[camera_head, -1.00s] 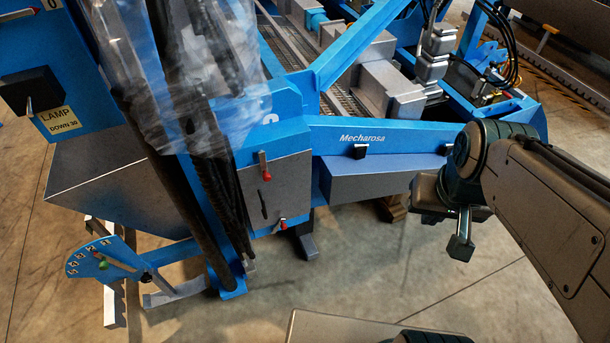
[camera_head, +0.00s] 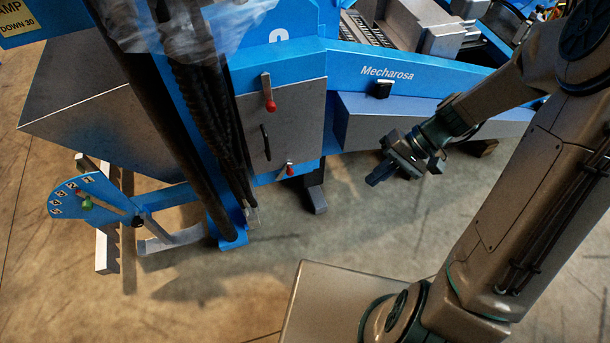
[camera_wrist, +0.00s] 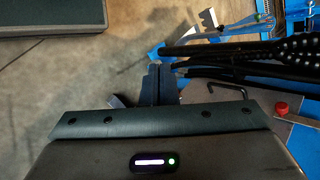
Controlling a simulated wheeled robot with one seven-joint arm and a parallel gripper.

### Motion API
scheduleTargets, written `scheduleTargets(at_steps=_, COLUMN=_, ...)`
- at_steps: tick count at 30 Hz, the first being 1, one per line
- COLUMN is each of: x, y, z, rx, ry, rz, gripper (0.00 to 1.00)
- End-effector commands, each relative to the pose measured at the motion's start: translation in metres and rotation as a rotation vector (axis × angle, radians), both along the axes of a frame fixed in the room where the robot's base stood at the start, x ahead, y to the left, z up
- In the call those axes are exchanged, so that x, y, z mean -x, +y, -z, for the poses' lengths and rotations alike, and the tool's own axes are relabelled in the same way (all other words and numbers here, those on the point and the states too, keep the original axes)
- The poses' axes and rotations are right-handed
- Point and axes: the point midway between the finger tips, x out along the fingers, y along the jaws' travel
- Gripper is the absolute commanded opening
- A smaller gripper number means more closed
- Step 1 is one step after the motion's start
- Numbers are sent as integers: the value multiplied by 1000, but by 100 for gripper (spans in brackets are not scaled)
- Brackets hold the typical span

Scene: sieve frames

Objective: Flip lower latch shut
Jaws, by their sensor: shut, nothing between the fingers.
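The lower latch (camera_head: 290,169) is a small lever with a red tip at the bottom edge of a grey panel (camera_head: 303,110) on the blue machine. It looks short from here, and its exact angle is hard to tell. A longer upper latch (camera_head: 267,90) hangs down with a red knob. My gripper (camera_head: 376,179) is shut and empty, to the right of the lower latch and apart from it. In the wrist view, my shut fingers (camera_wrist: 160,82) point toward the machine; one red knob (camera_wrist: 281,108) shows at right, and I cannot tell which latch it belongs to.
A black handle (camera_head: 266,142) sits on the panel between the latches. Black hoses (camera_head: 215,110) run down left of it. A blue beam (camera_head: 405,75) lies above my gripper. A numbered dial plate (camera_head: 75,195) stands at lower left. The floor (camera_head: 330,235) below is clear.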

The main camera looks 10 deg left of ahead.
Motion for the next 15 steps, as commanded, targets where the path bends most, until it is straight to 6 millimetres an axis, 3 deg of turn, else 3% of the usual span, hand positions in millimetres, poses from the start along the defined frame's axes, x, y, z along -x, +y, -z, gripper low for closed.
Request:
scheduleTargets(at_steps=1, x=-4, y=6, z=30, rx=-60, ry=30, rz=11, gripper=0)
scheduleTargets(at_steps=3, x=-9, y=14, z=54, rx=-145, ry=56, rz=25, gripper=0)
scheduleTargets(at_steps=15, x=-49, y=58, z=180, rx=-641, ry=119, rz=221, gripper=0)
